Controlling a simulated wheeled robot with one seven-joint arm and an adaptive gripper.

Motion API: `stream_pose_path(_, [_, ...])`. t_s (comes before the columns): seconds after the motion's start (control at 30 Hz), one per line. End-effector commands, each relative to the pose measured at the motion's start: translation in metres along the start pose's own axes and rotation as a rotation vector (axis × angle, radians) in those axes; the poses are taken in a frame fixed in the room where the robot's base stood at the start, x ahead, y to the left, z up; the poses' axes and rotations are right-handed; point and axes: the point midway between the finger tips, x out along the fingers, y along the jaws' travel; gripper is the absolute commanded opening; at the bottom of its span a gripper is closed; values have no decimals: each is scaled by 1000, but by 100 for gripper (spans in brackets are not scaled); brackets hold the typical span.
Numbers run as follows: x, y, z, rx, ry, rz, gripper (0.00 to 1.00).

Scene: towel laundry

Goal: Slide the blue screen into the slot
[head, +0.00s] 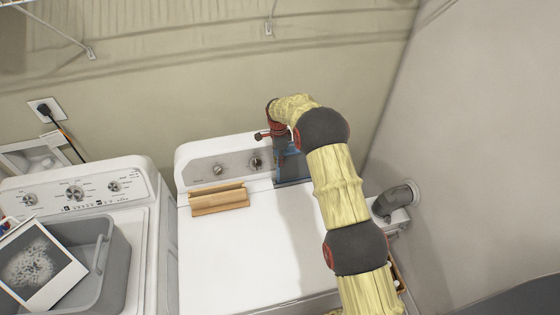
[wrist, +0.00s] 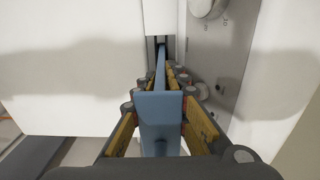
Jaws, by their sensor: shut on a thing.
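The blue screen (wrist: 160,104) is a flat blue piece, seen nearly edge-on in the wrist view. My gripper (wrist: 168,82) is shut on it, with a yellow-padded finger on each side. The far end of the screen narrows away toward the slot (wrist: 151,48), a dark gap by the white machine top; I cannot tell how far it is inside. In the head view the blue screen (head: 291,166) shows below my gripper (head: 278,148), at the back right of the right-hand machine. My arm partly hides it, and the slot is hard to make out there.
The right-hand white machine (head: 245,255) has a back panel with knobs (head: 217,170). A wooden block (head: 219,199) lies in front of the panel. On the left machine stands a grey basket (head: 112,262) with a picture card (head: 36,264). A grey duct (head: 398,199) is at right.

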Motion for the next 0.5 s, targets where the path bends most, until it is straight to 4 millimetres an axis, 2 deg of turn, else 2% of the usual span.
stream_pose_path(0.13, [8, 0, 0, 0, 0, 1, 0])
stream_pose_path(0.5, [8, 0, 0, 0, 0, 0, 0])
